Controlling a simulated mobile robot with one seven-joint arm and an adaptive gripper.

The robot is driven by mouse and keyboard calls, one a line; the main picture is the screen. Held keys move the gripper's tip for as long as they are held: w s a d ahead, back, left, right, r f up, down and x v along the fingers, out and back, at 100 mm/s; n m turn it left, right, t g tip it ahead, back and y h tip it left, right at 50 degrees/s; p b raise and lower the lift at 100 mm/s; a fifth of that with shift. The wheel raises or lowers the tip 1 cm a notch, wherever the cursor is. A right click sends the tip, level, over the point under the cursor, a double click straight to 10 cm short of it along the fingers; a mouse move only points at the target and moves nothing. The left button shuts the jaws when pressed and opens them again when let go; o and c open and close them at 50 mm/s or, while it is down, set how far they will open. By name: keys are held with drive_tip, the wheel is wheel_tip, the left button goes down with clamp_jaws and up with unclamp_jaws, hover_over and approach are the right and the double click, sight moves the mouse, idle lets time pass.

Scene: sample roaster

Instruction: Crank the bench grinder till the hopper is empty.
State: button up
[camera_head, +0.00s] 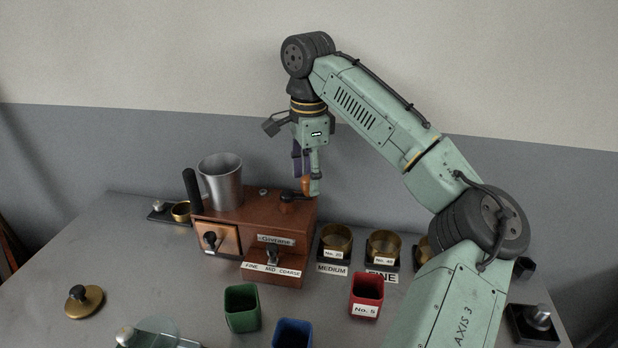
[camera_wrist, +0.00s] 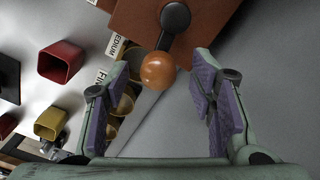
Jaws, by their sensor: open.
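The bench grinder (camera_head: 236,228) is a reddish-brown box at the back of the bench. A grey metal hopper (camera_head: 221,185) stands on its left top; its contents cannot be made out. The crank (camera_head: 289,197) is a dark arm on the right top with an orange-brown knob (camera_head: 306,186). In the wrist view, the knob (camera_wrist: 159,70) shows between the two purple-padded fingers, with space on both sides. My gripper (camera_head: 305,172) is open, pointing down over the crank end; it also shows in the wrist view (camera_wrist: 161,92). No contact shows.
Brass sieve cups (camera_head: 337,237) stand right of the grinder. Red (camera_head: 367,292), green (camera_head: 241,308) and blue (camera_head: 292,335) cups stand in front. A wooden drawer (camera_head: 217,239) and a setting lever (camera_head: 271,255) are on the grinder's front. Bench left of the grinder is mostly clear.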

drive_tip(key=shift+r, duration=2.9)
